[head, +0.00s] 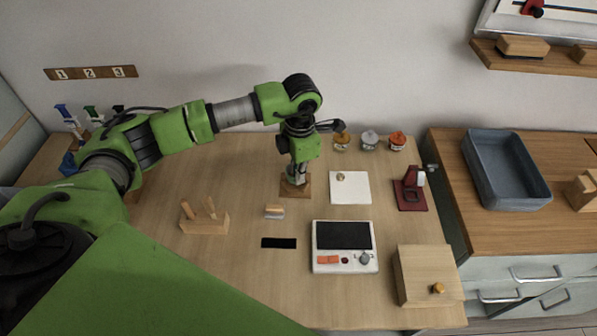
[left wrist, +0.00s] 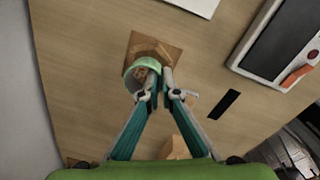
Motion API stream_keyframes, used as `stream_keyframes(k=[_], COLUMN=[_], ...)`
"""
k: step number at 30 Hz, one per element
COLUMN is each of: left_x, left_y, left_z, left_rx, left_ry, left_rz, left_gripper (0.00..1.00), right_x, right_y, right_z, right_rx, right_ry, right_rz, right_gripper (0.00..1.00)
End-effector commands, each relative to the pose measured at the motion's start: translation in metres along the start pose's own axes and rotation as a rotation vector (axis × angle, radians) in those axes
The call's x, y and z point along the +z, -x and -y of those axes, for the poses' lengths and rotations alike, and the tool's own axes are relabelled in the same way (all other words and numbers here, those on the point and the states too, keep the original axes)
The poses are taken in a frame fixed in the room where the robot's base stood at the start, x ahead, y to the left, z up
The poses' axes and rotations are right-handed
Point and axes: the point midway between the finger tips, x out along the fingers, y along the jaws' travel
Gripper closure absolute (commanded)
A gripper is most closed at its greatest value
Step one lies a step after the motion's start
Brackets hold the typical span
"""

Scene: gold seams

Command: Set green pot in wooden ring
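The green pot (left wrist: 130,76) shows in the left wrist view with its round mouth toward the camera and something brown inside. My left gripper (left wrist: 161,78) has its fingertips close together at the pot's right rim. One finger is over the mouth and the other just outside, so the wall appears pinched between them. The pot is over or on a brown square mat (left wrist: 138,44). Pale wood beside the pot appears to be the wooden ring (left wrist: 160,50), partly hidden. In the head view, my left gripper (head: 296,180) points down over the mat (head: 303,191). My right gripper is not visible.
A white device (head: 345,262) and a wooden box (head: 430,275) stand at the front right. A wooden block with pegs (head: 204,225) is left of the mat. White paper (head: 350,194), a red stand (head: 411,195) and small jars (head: 369,141) are to the right.

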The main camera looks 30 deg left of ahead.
Motion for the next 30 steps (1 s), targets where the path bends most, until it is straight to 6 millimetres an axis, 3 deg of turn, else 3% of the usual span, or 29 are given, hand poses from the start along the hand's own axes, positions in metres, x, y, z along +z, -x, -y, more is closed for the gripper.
stream_keyframes(k=[30], left_x=[-0.0004], left_y=[-0.0037], left_z=[0.0003], left_rx=[0.000], left_ry=[0.000], left_rz=[0.000], left_gripper=[1.00], right_x=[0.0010], right_y=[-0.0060], right_z=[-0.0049], right_rx=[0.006], right_ry=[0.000], right_rz=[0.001], right_gripper=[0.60])
